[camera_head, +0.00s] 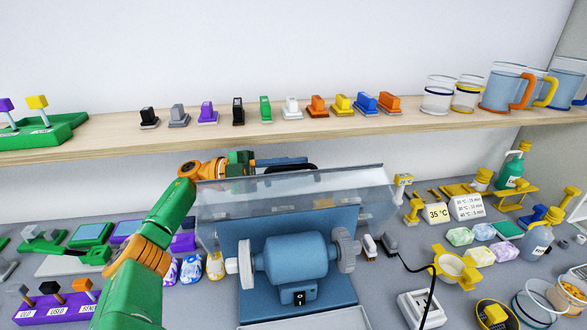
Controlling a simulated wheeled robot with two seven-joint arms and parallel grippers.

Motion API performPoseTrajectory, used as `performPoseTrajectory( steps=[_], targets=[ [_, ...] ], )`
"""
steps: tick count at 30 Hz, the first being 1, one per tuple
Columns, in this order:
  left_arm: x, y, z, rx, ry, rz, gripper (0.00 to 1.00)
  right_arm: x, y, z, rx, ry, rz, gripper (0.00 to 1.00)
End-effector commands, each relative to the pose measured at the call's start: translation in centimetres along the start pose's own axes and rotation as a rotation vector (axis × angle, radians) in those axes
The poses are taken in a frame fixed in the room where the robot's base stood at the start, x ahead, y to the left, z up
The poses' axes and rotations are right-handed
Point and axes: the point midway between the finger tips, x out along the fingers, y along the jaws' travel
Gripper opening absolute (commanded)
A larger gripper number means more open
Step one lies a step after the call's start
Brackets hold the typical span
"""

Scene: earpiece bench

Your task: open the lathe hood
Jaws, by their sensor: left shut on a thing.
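The lathe (296,258) is a blue motor with a white wheel at its left and a grey wheel at its right, standing in front of a blue back panel. Its clear hood (240,202) is tilted above and behind the motor, leaving the motor's front uncovered. A black handle (302,168) shows at the hood's upper edge. My left arm comes in from the left, and my left gripper (280,162) is shut on the handle behind that edge. The fingertips are partly hidden. My right gripper is not in view.
A wooden shelf (220,132) with several coloured pieces and mugs runs above the bench, close over my left wrist. A white socket box (421,309) with a black cable stands right of the lathe. A yellow holder (456,268) and a purple block (55,309) stand nearby.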

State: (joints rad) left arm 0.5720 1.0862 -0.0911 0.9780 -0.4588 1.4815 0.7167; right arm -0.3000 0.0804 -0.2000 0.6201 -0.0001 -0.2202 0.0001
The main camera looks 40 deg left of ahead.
Motion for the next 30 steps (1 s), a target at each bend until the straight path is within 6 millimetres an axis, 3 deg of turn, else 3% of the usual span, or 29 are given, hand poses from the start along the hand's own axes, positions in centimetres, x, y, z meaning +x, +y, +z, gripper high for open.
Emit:
performPoseTrajectory(
  steps=[21,22,23,30],
  targets=[
    [-0.2,-0.41,0.47,-0.064,0.001,-0.026,0.0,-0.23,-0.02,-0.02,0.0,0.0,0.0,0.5],
    [-0.2,-0.41,0.47,-0.064,0.001,-0.026,0.17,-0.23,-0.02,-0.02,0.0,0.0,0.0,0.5],
    [-0.2,-0.41,0.47,-0.064,0.001,-0.025,0.26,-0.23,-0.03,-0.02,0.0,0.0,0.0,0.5],
    [-0.19,-0.39,0.47,-0.064,0.001,-0.025,0.27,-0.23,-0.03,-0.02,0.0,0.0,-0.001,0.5]
  ],
)
